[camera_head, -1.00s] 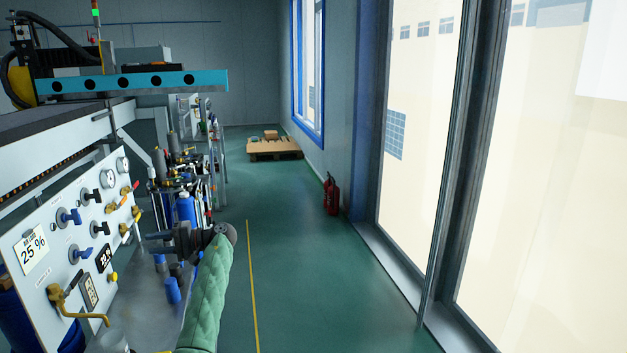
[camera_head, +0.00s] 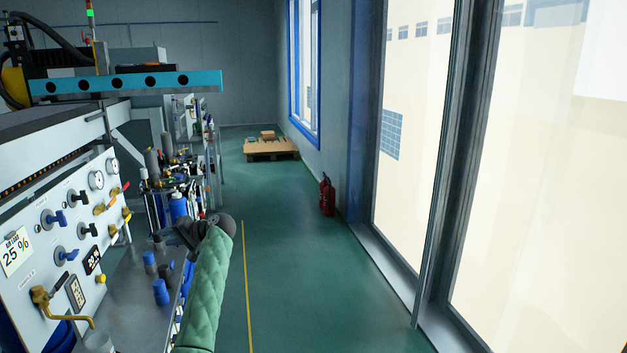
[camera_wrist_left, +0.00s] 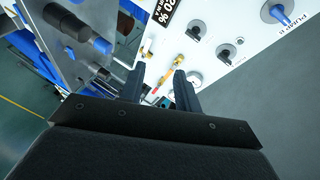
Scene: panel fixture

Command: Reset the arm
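My left arm in its green padded sleeve (camera_head: 207,290) reaches up from the bottom in the head view. My left gripper (camera_head: 186,236) is at its far end, dark and foreshortened, partly hidden by the wrist. It is beside the white valve panel (camera_head: 30,213), to the right of it and over the grey bench. In the left wrist view the two dark fingers of the left gripper (camera_wrist_left: 160,86) stand apart, with nothing seen held between them. The panel's valves show beyond them. My right gripper is not in view.
Blue-capped items (camera_head: 161,291) stand on the grey bench (camera_head: 128,318) near the arm. A rack of bottles (camera_head: 178,207) is just beyond the gripper. The green floor (camera_head: 300,270) to the right is clear up to the windows, with a red extinguisher (camera_head: 327,196) by the wall.

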